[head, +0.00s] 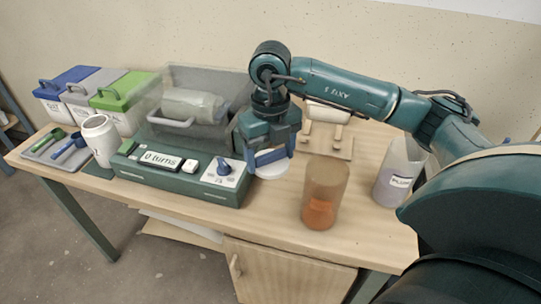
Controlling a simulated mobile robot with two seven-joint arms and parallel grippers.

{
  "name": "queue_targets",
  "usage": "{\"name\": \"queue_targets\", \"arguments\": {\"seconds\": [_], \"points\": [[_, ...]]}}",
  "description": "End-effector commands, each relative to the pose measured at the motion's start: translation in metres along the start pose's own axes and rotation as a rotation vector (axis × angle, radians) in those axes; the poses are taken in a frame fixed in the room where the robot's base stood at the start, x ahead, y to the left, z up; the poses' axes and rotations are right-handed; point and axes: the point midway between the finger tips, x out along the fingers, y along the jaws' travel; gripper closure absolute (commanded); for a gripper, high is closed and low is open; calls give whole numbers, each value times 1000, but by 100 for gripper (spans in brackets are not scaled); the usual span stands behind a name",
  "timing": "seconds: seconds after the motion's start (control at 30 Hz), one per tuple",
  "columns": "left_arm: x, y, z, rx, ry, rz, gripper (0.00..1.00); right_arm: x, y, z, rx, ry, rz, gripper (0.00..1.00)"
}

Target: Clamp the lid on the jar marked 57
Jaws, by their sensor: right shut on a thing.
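My right gripper (268,164) points down over the table behind the right end of the green console. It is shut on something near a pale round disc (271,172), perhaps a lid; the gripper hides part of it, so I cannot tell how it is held. A white jar (101,143) stands upright at the left, beside the console. I cannot read the number 57 on any jar. A translucent amber jar (325,187) with orange contents stands right of the gripper. A clear jar (399,171) with a purple-lettered label stands further right. My left gripper is not in view.
The green console (166,186) reads "0 turns" and has a blue knob (224,167). Buckets with blue, grey and green lids (123,91), a grey clear bin (188,138) and a tool tray (58,156) stand left. A wooden rack (327,143) stands behind the amber jar.

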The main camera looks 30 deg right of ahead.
Motion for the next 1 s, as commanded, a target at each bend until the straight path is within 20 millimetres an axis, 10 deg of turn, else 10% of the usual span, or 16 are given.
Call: {"name": "queue_targets", "arguments": {"seconds": [0.57, 1.0], "points": [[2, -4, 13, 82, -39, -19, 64, -10, 0, 0, 0, -1, 0, 52], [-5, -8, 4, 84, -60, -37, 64, 23, 21, -5, -1020, 9, -4, 52]]}}
